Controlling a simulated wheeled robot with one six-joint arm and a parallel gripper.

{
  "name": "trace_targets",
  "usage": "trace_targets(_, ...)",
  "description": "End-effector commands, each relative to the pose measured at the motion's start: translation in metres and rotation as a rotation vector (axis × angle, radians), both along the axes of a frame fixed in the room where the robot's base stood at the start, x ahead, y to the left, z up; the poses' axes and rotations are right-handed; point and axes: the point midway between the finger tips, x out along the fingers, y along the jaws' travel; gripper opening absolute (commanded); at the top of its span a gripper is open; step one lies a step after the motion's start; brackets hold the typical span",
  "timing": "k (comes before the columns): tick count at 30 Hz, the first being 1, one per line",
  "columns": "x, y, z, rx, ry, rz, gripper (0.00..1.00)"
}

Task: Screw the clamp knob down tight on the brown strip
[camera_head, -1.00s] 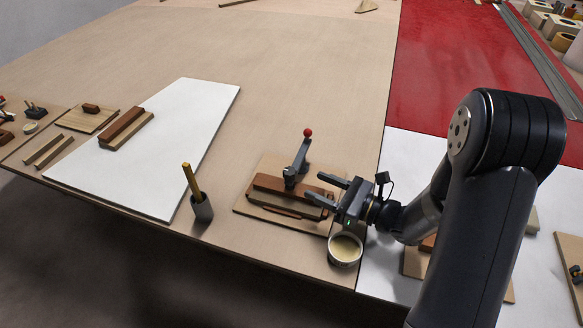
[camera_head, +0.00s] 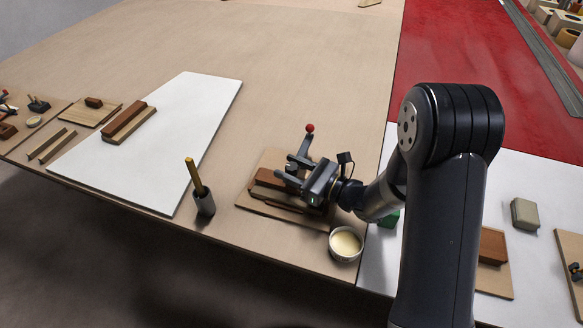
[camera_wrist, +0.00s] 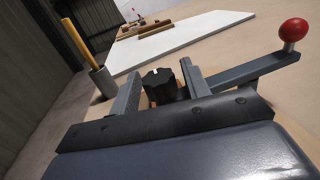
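The brown strip (camera_head: 268,178) lies on a wooden board (camera_head: 245,205) near the table's front edge. A grey clamp with a red-ball lever (camera_head: 310,128) stands over the strip. Its black knob (camera_wrist: 162,87) shows in the wrist view between the two fingers of my gripper (camera_wrist: 160,92). In the head view my gripper (camera_head: 290,170) reaches in from the right at the clamp, its fingers spread. The fingers stand on either side of the knob, with a gap visible at least on the left. The knob's lower end and its contact with the strip are hidden.
A bowl of pale paste (camera_head: 346,243) sits just below my wrist. A grey cup with a yellow-handled tool (camera_head: 204,201) stands left of the board. A white sheet (camera_head: 165,135) lies farther left. A green block (camera_head: 389,218) is partly behind my arm. The table beyond the clamp is clear.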

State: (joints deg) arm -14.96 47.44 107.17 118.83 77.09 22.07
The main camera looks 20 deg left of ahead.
Motion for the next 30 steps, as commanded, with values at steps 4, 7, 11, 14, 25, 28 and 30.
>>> trace_targets(4, 0.0000, -0.0002, 0.0000, 0.000, 0.000, 0.000, 0.32)
trace_targets(7, 0.0000, -0.0003, 0.0000, 0.000, 0.000, 0.000, 0.24)
trace_targets(11, -0.0001, -0.0003, 0.0000, 0.000, 0.000, 0.000, 0.13)
trace_targets(14, -0.0001, -0.0003, 0.0000, 0.000, 0.000, 0.000, 0.06)
trace_targets(25, -0.0007, 0.0011, -0.0026, 0.003, -0.004, -0.138, 0.06)
trace_targets(28, -0.0006, 0.0014, -0.0021, 0.003, -0.005, -0.195, 0.06)
trace_targets(30, -0.0001, 0.0011, -0.0011, 0.004, -0.005, -0.228, 0.06)
